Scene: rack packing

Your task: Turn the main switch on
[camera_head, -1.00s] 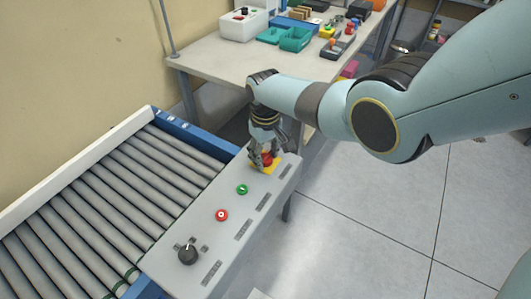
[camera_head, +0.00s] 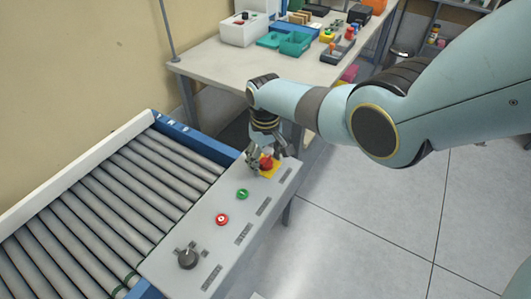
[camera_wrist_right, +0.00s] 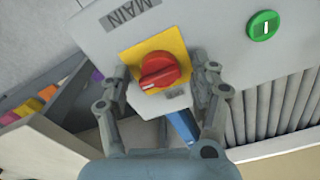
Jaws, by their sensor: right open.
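The main switch (camera_head: 267,161) is a red rotary knob on a yellow square plate, at the far end of the grey control panel (camera_head: 205,240). In the right wrist view the switch (camera_wrist_right: 160,72) shows below the label MAIN, with a small white mark at the lower left of its handle. My right gripper (camera_wrist_right: 162,70) is open, one finger to each side of the knob. I see a gap between the knob and each finger. In the head view the right gripper (camera_head: 266,154) is over the switch. My left gripper is out of view.
A green button (camera_head: 242,194), a red button (camera_head: 222,219) and a black selector knob (camera_head: 188,257) are on the same panel. A roller conveyor (camera_head: 110,205) runs along its left. A table (camera_head: 215,65) with bins stands behind. The floor at right is clear.

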